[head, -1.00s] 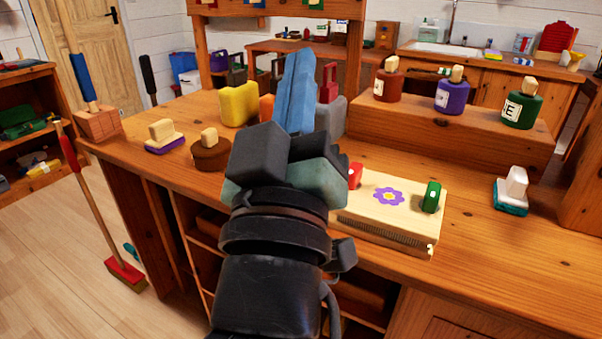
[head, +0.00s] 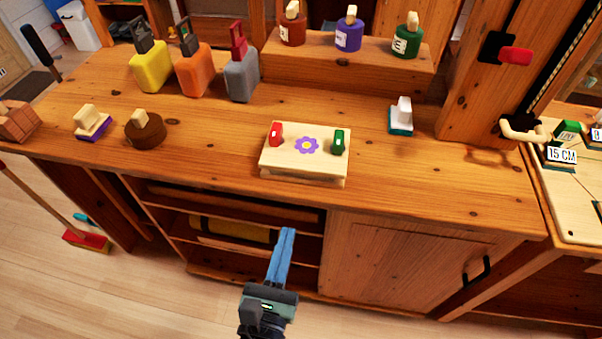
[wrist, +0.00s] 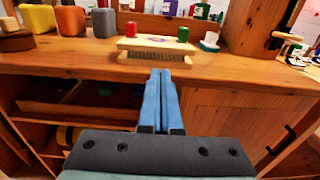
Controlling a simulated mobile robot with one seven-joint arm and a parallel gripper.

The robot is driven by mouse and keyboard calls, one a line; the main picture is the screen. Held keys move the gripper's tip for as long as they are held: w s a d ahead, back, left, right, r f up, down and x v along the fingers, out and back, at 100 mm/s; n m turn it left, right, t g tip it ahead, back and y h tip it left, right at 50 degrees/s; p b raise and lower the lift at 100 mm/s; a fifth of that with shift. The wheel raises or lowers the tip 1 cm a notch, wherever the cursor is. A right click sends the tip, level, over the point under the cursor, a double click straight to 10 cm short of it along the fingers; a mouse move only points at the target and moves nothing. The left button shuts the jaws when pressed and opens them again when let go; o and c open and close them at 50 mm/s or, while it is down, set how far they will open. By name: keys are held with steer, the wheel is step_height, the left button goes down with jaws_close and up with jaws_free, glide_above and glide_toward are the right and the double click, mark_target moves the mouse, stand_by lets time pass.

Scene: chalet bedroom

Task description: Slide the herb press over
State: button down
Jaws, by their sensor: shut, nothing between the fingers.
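The herb press (head: 305,167) is a flat pale wooden block with a purple flower on top, a red knob at its left and a green knob at its right. It lies on the wooden counter near the front edge. In the wrist view the press (wrist: 156,45) shows its ridged front side beyond my fingertips. My gripper (head: 287,232) has blue fingers pressed together with nothing between them. It is in front of the counter, below its top edge in the head view, apart from the press. The fingers (wrist: 158,72) also show in the wrist view, pointing toward the press.
A white-handled teal block (head: 401,118) stands right of the press. A brown round stamp (head: 146,131) and a purple-based block (head: 92,124) stand left. Yellow, orange and grey containers (head: 241,76) stand behind. A raised shelf (head: 345,65) holds bottles. Counter beside the press is clear.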

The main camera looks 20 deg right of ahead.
mark_target(304, 170)
steer(key=x, duration=1.3)
